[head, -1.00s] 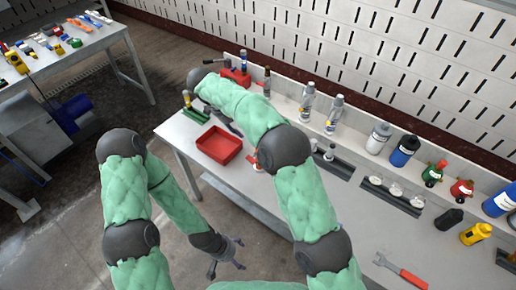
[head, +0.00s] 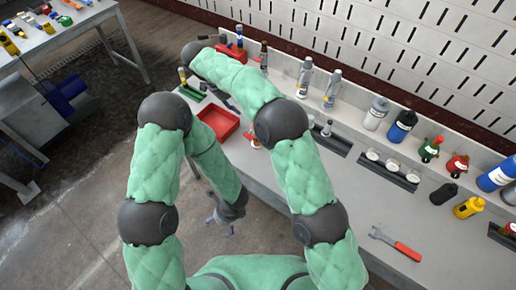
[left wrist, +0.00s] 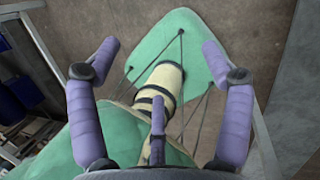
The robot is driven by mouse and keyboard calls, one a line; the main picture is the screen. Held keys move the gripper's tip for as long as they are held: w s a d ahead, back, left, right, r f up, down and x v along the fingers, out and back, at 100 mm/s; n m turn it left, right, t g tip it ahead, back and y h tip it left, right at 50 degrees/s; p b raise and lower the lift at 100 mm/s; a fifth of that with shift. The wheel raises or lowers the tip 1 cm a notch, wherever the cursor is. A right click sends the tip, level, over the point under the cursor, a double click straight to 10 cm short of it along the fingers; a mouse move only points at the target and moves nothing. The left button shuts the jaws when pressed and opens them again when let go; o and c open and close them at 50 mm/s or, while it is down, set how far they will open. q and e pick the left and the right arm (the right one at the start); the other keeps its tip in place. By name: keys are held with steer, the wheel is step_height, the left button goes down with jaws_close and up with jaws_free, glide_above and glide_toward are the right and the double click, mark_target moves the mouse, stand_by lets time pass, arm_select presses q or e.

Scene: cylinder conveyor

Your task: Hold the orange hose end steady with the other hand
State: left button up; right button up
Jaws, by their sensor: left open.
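My left gripper (head: 220,226) hangs low over the floor, in front of the bench and apart from everything on it. My right arm reaches over the bench. Its gripper (head: 226,100) is largely hidden beside the red tray (head: 218,137), and I cannot tell what it holds. I cannot make out an orange hose end. A small orange and white item (head: 252,140) on the bench is partly hidden behind my right arm.
The bench (head: 345,190) holds bottles (head: 303,78), a blue bottle (head: 401,127), a dark rack (head: 388,174), a yellow bottle (head: 468,208) and a red-handled wrench (head: 398,243). A second table (head: 60,40) stands far left.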

arm_select(q)
steer(key=w+d+r+m+t+h, duration=0.1)
steer(key=w+d+r+m+t, duration=0.6)
steer(key=w, duration=0.4)
steer(key=w+d+r+m+t+h, duration=0.1)
steer(key=w+d+r+m+t, duration=0.65)
steer(key=w, duration=0.45)
steer(key=shift+n, duration=0.95)
steer(key=x, duration=0.9)
steer(key=shift+w+a+r, duration=0.3)
steer(key=shift+w+a, duration=0.15)
